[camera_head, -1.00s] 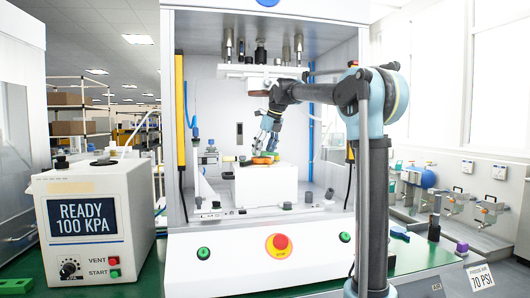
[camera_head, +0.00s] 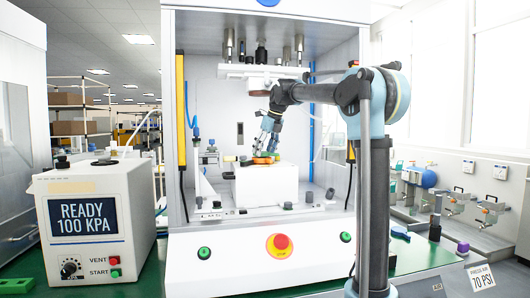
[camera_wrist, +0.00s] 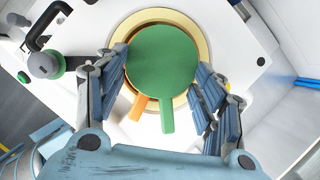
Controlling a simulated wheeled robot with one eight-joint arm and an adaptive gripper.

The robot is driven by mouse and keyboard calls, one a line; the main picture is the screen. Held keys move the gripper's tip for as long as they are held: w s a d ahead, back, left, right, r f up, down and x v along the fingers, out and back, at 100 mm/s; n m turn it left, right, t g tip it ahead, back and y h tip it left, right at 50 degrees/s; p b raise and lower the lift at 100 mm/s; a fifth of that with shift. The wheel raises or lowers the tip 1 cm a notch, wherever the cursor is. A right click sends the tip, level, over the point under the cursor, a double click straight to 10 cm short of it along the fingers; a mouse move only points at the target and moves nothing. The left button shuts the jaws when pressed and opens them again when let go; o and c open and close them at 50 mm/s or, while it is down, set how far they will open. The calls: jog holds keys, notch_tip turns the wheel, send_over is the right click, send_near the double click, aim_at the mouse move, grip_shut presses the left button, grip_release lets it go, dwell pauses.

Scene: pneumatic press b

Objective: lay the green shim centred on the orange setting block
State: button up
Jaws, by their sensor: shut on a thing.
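The green shim (camera_wrist: 163,58) is a flat round disc with a tab pointing toward my wrist in the wrist view. My gripper (camera_wrist: 160,66) has its fingers on the left and right edges of the disc and is shut on it. The orange setting block (camera_wrist: 139,106) lies beneath; its tab shows left of the shim's tab, and an orange rim shows at the top. The shim covers most of it, and I cannot tell whether they touch. In the head view, my gripper (camera_head: 267,150) is over the small orange block (camera_head: 263,160), with the shim hard to make out.
A pale yellow ring (camera_wrist: 205,43) surrounds the block on the white pedestal (camera_head: 265,185) inside the press. A black-knobbed clamp (camera_wrist: 45,64) stands at the left in the wrist view. The press head (camera_head: 262,72) hangs above. A control box (camera_head: 95,225) stands at left.

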jog(key=shift+f, duration=0.4)
jog(key=o, duration=1.3)
jog(key=v, duration=0.7)
jog(key=shift+r, duration=0.15)
